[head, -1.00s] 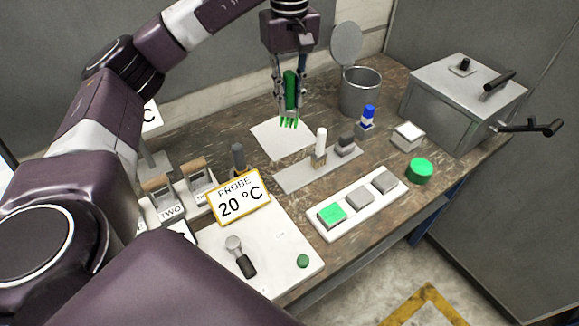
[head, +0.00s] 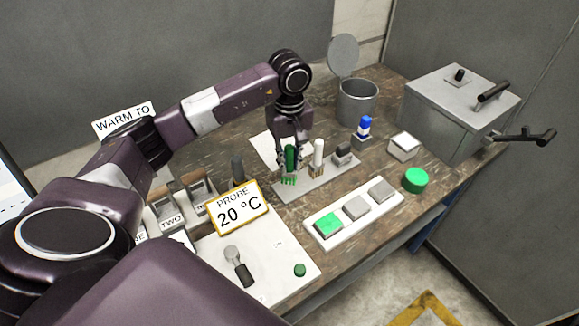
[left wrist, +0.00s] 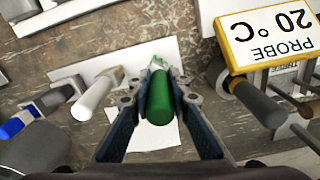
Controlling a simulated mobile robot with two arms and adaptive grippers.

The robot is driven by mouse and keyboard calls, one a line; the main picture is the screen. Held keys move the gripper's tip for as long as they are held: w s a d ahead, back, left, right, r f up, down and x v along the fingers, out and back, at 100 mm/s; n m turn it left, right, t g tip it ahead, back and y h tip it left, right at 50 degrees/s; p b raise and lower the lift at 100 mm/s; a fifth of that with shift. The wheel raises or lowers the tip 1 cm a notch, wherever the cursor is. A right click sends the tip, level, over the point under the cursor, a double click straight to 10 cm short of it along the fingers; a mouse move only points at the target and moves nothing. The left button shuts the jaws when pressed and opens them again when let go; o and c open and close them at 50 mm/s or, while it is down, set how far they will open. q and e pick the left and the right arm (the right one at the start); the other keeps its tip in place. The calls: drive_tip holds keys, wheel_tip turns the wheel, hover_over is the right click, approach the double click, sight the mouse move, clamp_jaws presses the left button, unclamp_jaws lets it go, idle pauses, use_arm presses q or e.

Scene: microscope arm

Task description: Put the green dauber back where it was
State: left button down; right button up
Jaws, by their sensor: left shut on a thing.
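The green dauber (head: 290,158) is upright in my left gripper (head: 289,168), which is shut on it. Its green tip is at the left end of the grey rack strip (head: 318,180); I cannot tell whether it touches. In the left wrist view, the dauber (left wrist: 160,100) sits between the two fingers (left wrist: 160,84), its tip over the light strip. A white dauber (head: 318,155) stands in a holder on the strip, right of the green one, and a dark grey block-like piece (head: 343,155) is further right. My right gripper is not in view.
A white sheet (head: 264,149) lies behind the strip. A probe sign (head: 238,208) and a dark-handled tool (head: 238,168) stand close on the left. A button panel (head: 313,221) lies in front.

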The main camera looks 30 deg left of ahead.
sight(289, 170)
use_arm(q)
wheel_tip(289, 170, down, 2)
drive_tip(key=shift+f+p, duration=0.25)
drive_tip(key=shift+p, duration=0.15)
drive_tip(key=shift+f, duration=0.25)
drive_tip(key=shift+f+b, duration=0.2)
drive_tip(key=shift+b, duration=0.15)
drive_tip(key=c, duration=1.8)
unclamp_jaws()
drive_tip(key=shift+r, duration=0.1)
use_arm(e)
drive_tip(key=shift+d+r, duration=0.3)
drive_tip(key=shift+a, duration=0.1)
